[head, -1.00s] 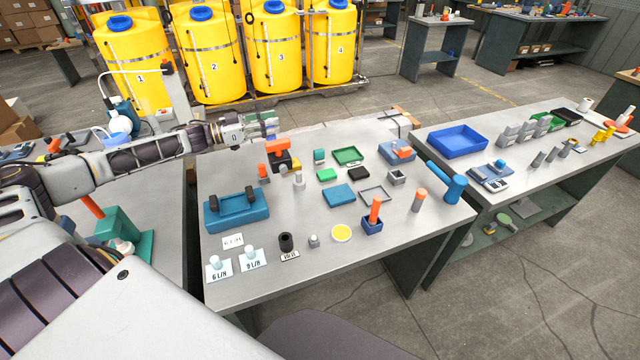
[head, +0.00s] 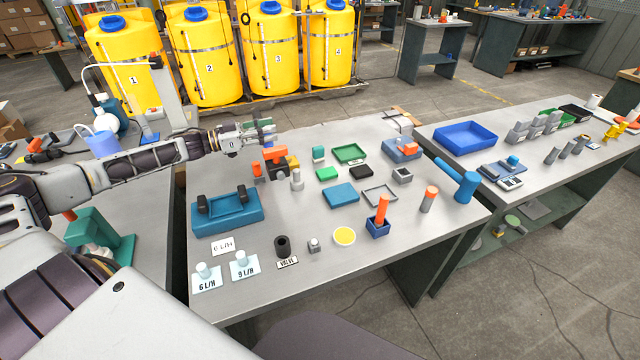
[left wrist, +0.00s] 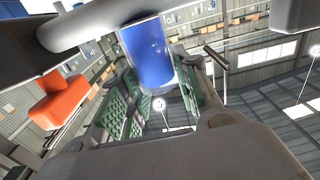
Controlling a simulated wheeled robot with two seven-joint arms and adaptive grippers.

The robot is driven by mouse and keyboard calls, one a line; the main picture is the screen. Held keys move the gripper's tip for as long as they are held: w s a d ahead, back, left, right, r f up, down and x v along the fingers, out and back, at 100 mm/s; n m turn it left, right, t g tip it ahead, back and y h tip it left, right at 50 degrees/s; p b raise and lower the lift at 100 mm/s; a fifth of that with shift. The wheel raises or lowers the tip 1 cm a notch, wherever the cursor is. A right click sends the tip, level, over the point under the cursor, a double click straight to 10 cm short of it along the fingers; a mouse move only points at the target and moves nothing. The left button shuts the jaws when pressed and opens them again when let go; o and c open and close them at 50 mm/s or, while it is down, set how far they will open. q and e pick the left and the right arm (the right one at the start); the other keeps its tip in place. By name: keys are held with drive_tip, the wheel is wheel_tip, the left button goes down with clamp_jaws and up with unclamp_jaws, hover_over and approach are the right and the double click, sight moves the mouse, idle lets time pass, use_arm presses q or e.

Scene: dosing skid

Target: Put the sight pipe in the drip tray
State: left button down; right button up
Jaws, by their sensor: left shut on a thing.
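My left gripper (head: 266,129) is above the far left part of the metal bench, behind an orange-topped clamp-like fixture (head: 276,158). In the left wrist view its green-padded fingers (left wrist: 155,105) are closed about a blue cylinder (left wrist: 150,52), which I take for the sight pipe; its far end is partly hidden by a grey bar. In the head view the held piece is too small to make out. A blue open tray (head: 464,139) stands on the right bench and looks empty. A shallow green tray (head: 337,149) lies nearer. I cannot tell which is the drip tray. My right gripper is out of view.
The near bench holds a teal case (head: 228,219), a blue cup with an orange rod (head: 378,228), a yellow disc (head: 344,236) and a blue T-shaped piece (head: 463,183). Yellow tanks (head: 207,60) stand behind. The bench's front middle has bare room.

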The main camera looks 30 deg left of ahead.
use_arm(q)
drive_tip(key=shift+w+a+f, duration=0.1)
drive_tip(key=shift+w+f, duration=0.05)
drive_tip(key=shift+f, duration=0.05)
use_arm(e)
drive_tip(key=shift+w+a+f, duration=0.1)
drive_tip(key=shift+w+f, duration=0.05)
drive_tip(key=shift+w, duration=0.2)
use_arm(q)
drive_tip(key=shift+f+b, duration=0.8)
drive_tip(key=shift+f, duration=2.1)
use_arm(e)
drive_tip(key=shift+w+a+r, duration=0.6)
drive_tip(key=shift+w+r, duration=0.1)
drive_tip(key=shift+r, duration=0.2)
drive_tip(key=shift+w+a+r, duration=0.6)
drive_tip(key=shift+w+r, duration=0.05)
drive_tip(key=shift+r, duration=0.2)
use_arm(q)
drive_tip(key=shift+f, duration=0.1)
drive_tip(key=shift+f+b, duration=0.45)
drive_tip(key=shift+f, duration=0.1)
drive_tip(key=shift+f+b, duration=0.35)
drive_tip(key=shift+f, duration=1.05)
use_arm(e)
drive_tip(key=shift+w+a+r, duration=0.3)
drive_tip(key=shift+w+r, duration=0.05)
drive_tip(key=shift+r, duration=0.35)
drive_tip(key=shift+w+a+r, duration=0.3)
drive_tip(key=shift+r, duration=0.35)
